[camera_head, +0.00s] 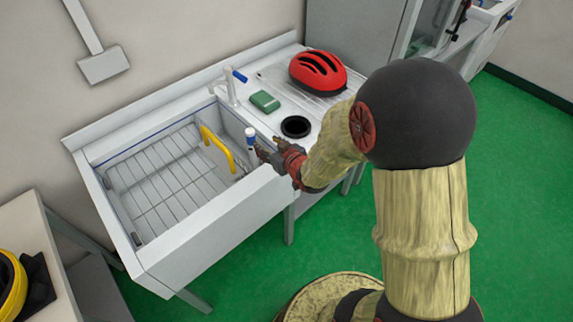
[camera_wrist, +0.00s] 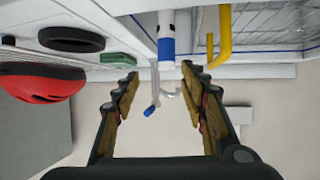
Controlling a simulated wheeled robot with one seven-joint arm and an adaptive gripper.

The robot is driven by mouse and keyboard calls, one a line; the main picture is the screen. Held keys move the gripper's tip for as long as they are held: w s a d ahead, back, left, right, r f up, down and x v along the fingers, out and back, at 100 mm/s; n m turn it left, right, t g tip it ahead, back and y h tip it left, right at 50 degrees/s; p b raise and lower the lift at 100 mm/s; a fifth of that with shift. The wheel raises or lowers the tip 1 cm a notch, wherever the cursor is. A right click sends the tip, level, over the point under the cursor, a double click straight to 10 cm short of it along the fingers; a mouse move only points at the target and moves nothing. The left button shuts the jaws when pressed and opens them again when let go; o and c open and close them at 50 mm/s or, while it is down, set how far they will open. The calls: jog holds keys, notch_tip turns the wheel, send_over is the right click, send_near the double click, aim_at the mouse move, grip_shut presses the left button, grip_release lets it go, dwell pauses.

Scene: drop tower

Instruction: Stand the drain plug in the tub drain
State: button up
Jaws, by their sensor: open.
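A white tube with a blue band, which looks like the drain plug (camera_head: 250,139), stands roughly upright at the right end of the sink tub (camera_head: 213,250). Its lower end is hidden, and I cannot tell what it rests on. In the wrist view the plug (camera_wrist: 166,22) shows beyond the gap between my fingertips. My gripper (camera_head: 269,148) is open at the tub's right end, just right of the plug; its two fingers also show in the wrist view (camera_wrist: 160,78), with nothing between them. I cannot make out the tub drain.
A yellow handle (camera_head: 216,147) rises beside the plug, over a wire grid (camera_head: 165,180) in the tub. A tap (camera_head: 230,85) stands behind. A green block (camera_head: 265,101), black ring (camera_head: 296,126) and red helmet (camera_head: 318,72) sit on the drainboard to the right.

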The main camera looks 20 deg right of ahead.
jog(key=s+r+m+g+h, duration=0.2)
jog(key=s+r+g, duration=0.3)
jog(key=s+r, duration=1.1)
jog(key=s+a+r+g, duration=0.1)
jog(key=s, duration=0.6)
jog(key=s+a+r+g, duration=0.1)
jog(key=s, duration=0.5)
jog(key=shift+s+a+r, duration=0.25)
jog(key=shift+s+a, duration=0.05)
jog(key=shift+s, duration=0.1)
jog(key=shift+c, duration=0.4)
